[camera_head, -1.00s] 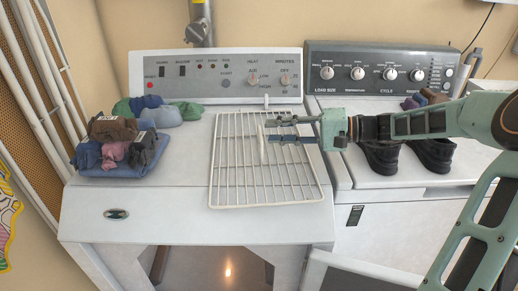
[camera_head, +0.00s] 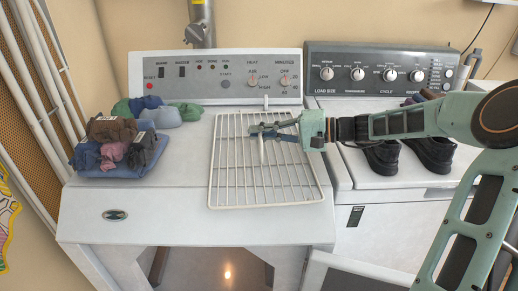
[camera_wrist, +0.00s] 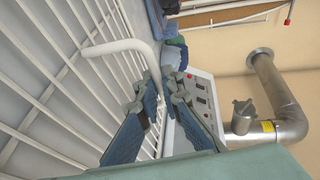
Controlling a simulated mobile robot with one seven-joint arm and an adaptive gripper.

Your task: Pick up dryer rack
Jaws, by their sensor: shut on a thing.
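The dryer rack (camera_head: 268,205) is a white wire grid lying on top of the left machine, its front edge near the machine's front. A raised, bent white rod stands up from it. My gripper (camera_head: 254,131) comes in from the right over the rack's upper half, and its fingers are shut on this rod. In the wrist view the bent rod (camera_wrist: 122,46) runs down to the fingers (camera_wrist: 160,90), which partly hide where they meet it. The grid wires lie just beside the fingers.
Folded clothes (camera_head: 120,150) lie on the machine's left side, with rolled cloths (camera_head: 160,112) behind. The control panel (camera_head: 215,77) rises behind the rack. Black shoes (camera_head: 430,153) sit on the right machine (camera_head: 375,175), below my arm. A metal pipe (camera_wrist: 270,90) shows in the wrist view.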

